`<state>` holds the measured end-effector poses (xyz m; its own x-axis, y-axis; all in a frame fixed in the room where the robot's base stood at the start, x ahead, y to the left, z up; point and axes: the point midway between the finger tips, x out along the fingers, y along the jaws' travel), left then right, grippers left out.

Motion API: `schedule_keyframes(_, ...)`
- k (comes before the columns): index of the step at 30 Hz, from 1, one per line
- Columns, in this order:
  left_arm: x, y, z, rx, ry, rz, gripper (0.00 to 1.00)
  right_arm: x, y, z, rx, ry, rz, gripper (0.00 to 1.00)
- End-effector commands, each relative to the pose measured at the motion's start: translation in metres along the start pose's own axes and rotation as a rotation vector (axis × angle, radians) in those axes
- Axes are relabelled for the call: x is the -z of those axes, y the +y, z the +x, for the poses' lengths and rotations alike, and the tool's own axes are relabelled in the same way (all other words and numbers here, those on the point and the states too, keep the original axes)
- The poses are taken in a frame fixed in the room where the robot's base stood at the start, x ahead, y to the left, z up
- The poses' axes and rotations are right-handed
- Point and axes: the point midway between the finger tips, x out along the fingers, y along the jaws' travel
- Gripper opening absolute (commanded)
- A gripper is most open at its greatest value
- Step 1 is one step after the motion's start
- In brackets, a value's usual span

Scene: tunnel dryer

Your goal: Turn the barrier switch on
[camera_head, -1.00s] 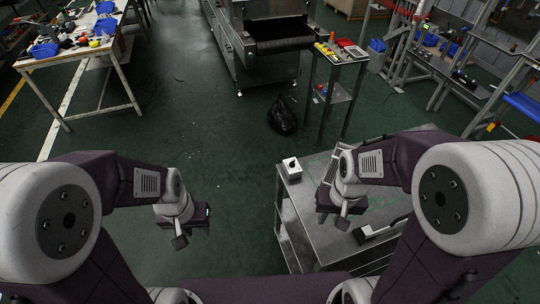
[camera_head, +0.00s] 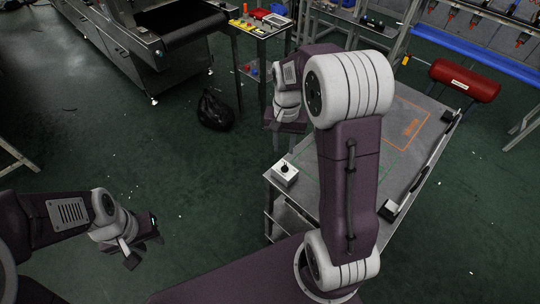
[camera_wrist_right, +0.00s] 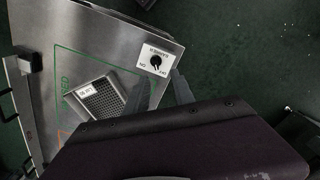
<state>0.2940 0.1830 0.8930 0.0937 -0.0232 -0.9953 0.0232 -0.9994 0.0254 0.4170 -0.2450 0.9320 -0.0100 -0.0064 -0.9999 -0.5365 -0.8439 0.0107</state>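The barrier switch (camera_head: 285,173) is a small white box with a black knob at the near left corner of the metal table. In the right wrist view its white plate (camera_wrist_right: 146,55) carries the black knob (camera_wrist_right: 156,61) and ON and OFF marks; I cannot tell the knob's setting. My right gripper (camera_wrist_right: 161,92) shows two separated grey fingers just below the switch in that view, with nothing between them. In the head view the right gripper (camera_head: 286,124) is over the table's far left edge, beyond the switch. My left gripper (camera_head: 142,240) hangs over the floor; its fingers are unclear.
The metal table (camera_head: 412,160) has green and orange outlines. A perforated tray (camera_wrist_right: 95,100) shows in the wrist view.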

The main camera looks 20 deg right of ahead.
Motion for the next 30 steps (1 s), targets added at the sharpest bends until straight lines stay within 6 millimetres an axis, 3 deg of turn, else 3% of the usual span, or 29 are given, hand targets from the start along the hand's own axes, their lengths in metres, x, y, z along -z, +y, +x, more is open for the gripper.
schedule_keyframes(5, 0.000, 0.000, 0.001, 0.000, 0.000, 0.000, 0.33, 0.000, 0.001, 0.005, -0.001, -0.002, 0.003, 0.30)
schedule_keyframes(18, -0.002, 0.000, 0.014, 0.000, 0.000, 0.000, 0.33, -0.001, 0.001, 0.084, -0.001, -0.003, 0.001, 0.30)
schedule_keyframes(28, -0.002, 0.000, 0.014, 0.000, 0.000, 0.000, 0.33, 0.000, 0.000, 0.090, 0.000, 0.000, 0.001, 0.30)
schedule_keyframes(29, -0.002, 0.000, 0.014, 0.000, 0.000, 0.000, 0.33, 0.000, 0.000, 0.090, 0.000, 0.000, 0.001, 0.27)
schedule_keyframes(30, -0.002, 0.000, 0.014, 0.000, 0.000, 0.000, 0.33, 0.000, 0.000, 0.090, 0.000, 0.000, 0.001, 0.16)
